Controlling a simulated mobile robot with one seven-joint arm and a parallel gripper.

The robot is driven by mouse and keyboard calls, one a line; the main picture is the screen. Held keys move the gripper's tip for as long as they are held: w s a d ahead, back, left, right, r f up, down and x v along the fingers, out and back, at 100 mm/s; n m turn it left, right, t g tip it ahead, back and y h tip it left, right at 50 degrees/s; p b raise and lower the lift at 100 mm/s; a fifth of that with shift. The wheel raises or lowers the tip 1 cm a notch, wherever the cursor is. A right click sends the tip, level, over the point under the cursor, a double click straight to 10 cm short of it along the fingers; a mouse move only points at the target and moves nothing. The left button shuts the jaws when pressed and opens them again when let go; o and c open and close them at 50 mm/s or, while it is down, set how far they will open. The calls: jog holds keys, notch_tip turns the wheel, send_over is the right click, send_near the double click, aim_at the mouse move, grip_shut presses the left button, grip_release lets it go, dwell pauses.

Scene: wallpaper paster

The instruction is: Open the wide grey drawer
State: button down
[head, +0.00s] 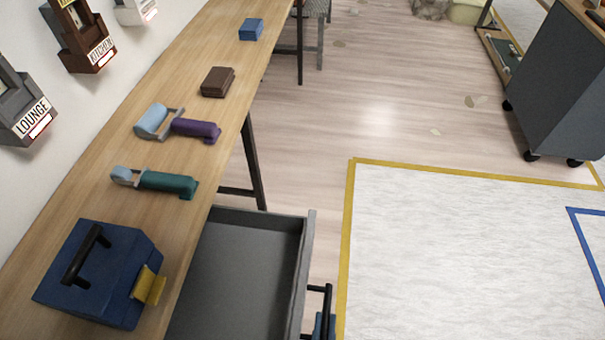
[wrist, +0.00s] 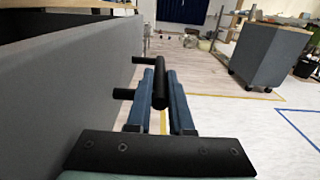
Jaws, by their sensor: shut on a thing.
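The wide grey drawer (head: 240,265) stands well out from under the wooden workbench, and its empty inside shows in the head view. Its front face (wrist: 70,75) fills the left of the wrist view. The black bar handle (wrist: 160,88) stands off that face on two posts; it also shows at the lower edge of the head view (head: 327,300). My gripper (wrist: 162,78) has its two blue fingers on either side of the bar, shut on it. Only a small part of my gripper (head: 323,325) shows in the head view.
The wooden workbench (head: 225,110) bears a blue toolbox (head: 115,265), a green-handled roller (head: 165,183), a purple-handled roller (head: 195,129), a brown block (head: 217,82) and a blue box (head: 251,29). A grey cabinet on castors (head: 555,85) stands right. The floor beyond the drawer is clear.

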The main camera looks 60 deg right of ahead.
jog(key=shift+s, duration=0.35)
jog(key=c, duration=0.8)
grip_release()
jog(key=v, duration=1.2)
jog(key=shift+a+b, duration=0.3)
jog(key=shift+a, duration=0.05)
jog(key=shift+s, duration=0.1)
